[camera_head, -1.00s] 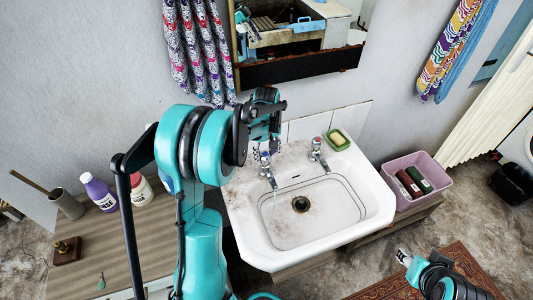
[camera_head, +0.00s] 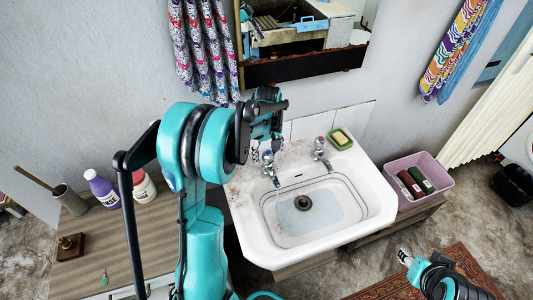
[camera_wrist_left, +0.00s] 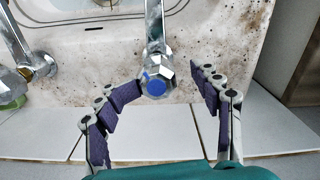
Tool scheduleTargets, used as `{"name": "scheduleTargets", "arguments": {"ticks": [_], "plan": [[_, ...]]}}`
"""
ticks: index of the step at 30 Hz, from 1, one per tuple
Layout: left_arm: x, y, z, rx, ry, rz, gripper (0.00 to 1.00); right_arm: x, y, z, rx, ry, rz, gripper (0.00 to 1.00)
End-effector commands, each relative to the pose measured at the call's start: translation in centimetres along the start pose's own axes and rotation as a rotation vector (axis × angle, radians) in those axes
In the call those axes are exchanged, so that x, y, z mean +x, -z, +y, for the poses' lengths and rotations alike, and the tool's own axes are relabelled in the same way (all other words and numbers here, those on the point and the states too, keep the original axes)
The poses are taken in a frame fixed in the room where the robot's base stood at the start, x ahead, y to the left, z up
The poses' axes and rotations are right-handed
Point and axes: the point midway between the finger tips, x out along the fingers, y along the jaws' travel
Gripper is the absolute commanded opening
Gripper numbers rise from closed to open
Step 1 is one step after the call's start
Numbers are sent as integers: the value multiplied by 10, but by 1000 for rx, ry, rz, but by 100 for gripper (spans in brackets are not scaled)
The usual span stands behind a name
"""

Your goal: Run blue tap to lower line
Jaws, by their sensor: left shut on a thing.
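The blue tap (camera_head: 269,165) is the left tap on the white basin (camera_head: 252,228); its blue-marked knob shows in the left wrist view (camera_wrist_left: 154,84). My left gripper (camera_head: 262,145) is shut on this knob, its purple-padded fingers (camera_wrist_left: 165,95) on either side. A thin stream falls from the spout. Pale bluish water (camera_head: 325,208) covers the basin floor and the dark drain (camera_head: 303,202). A dark line (camera_head: 320,179) runs around the upper inner wall; the water's exact level against any lower line is hard to tell. My right gripper (camera_head: 403,256) is at the lower right, away from the basin.
The other tap (camera_head: 320,148) and a green soap dish (camera_head: 341,139) are at the back right of the basin. A pink tub (camera_head: 430,173) with bottles stands to the right. Purple (camera_head: 102,189) and white (camera_head: 143,188) bottles stand on the left counter (camera_head: 100,245).

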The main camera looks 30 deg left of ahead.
Motion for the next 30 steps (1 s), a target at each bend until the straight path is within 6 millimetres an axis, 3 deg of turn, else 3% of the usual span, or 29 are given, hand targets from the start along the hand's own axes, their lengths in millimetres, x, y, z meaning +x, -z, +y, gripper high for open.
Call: {"name": "scheduleTargets", "arguments": {"ticks": [11, 24, 30], "plan": [[-8, 0, 0, 1, 0, 0, 59, 1, 0, 3, 3, 3, 0, 40], [-97, 0, -2, 0, -2, 0, 59, 0, 0, 3, 2, 3, 0, 40], [-118, 1, -2, 0, -2, 0, 59, 0, 0, 3, 2, 3, 0, 40]]}}
